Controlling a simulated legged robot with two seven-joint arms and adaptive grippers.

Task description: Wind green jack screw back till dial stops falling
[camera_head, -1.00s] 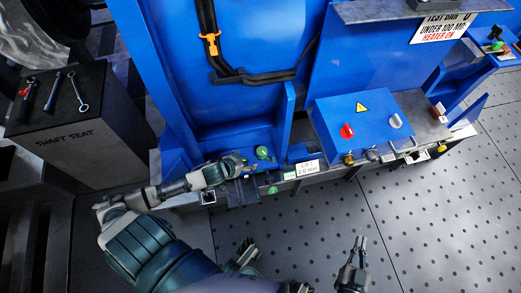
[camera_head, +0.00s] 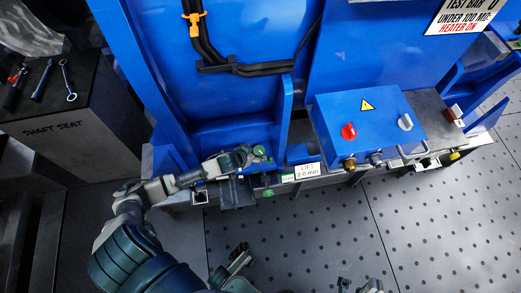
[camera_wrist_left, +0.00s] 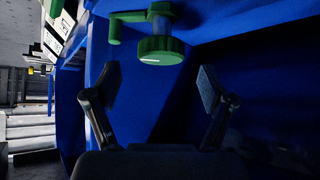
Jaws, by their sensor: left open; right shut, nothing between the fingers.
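The green jack screw (camera_head: 259,151) stands on the blue base at the foot of the tall blue frame. In the left wrist view its round green knob (camera_wrist_left: 161,50), with a white mark, sits beyond my fingertips beside a green crank-like piece (camera_wrist_left: 115,30). My left gripper (camera_head: 247,154) is close beside the screw in the head view. Its fingers (camera_wrist_left: 155,83) are spread and empty in the wrist view, apart from the knob. My right gripper (camera_head: 360,285) shows only partly at the bottom edge, low over the floor. I cannot make out a dial face or reading.
A label reading 2.0 mm (camera_head: 307,170) and another green part (camera_head: 268,193) are close by. A blue box (camera_head: 370,125) with a red knob stands to the right. The perforated floor in front is largely clear.

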